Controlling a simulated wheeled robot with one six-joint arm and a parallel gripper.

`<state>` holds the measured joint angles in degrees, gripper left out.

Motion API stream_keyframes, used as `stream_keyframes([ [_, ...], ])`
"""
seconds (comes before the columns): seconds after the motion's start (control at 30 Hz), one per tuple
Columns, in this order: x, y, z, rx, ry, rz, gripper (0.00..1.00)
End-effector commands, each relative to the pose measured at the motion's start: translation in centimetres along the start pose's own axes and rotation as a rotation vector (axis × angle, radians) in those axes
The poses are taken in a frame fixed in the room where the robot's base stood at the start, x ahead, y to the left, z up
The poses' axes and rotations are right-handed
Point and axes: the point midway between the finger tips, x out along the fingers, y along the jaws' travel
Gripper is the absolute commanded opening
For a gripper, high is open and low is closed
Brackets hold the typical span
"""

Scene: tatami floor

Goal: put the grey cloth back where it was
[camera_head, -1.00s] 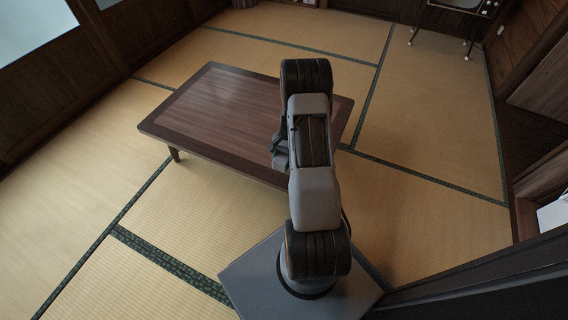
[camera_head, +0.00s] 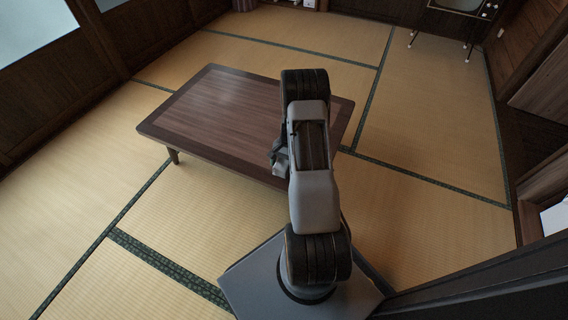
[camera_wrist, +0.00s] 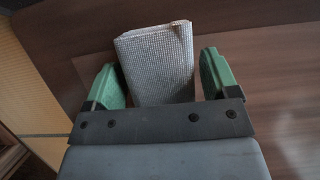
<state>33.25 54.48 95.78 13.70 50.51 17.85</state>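The grey cloth (camera_wrist: 158,66) shows in the wrist view as a folded, finely checked bundle between the two green fingers of my gripper (camera_wrist: 160,75). The left finger is close against the cloth's edge; whether they touch is unclear. A narrow gap shows between the cloth and the right finger. The fingers are wide apart, so my gripper looks open around the cloth. The brown wooden table (camera_head: 205,112) lies beyond it. In the head view my gripper (camera_head: 279,165) is mostly hidden by my arm, over the table's near right part. Whether the cloth rests on the tabletop is unclear.
The visible tabletop is otherwise bare. Tatami floor (camera_head: 90,190) lies open around the table. A television on thin legs (camera_head: 455,8) stands at the far right. Wooden walls and panels border the room, with a dark edge at the lower right.

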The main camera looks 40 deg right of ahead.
Motion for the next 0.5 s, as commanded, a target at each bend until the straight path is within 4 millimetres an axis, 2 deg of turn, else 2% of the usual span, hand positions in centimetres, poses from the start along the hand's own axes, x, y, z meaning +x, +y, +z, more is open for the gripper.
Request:
stream_keyframes([
  [0.1,0.0,0.0,0.0,0.000,0.000,0.000,0.89],
  [0.33,-0.2,0.0,0.1,0.000,0.000,0.000,0.89],
  [0.5,-2.1,0.0,0.2,0.000,0.002,-0.001,0.89],
])
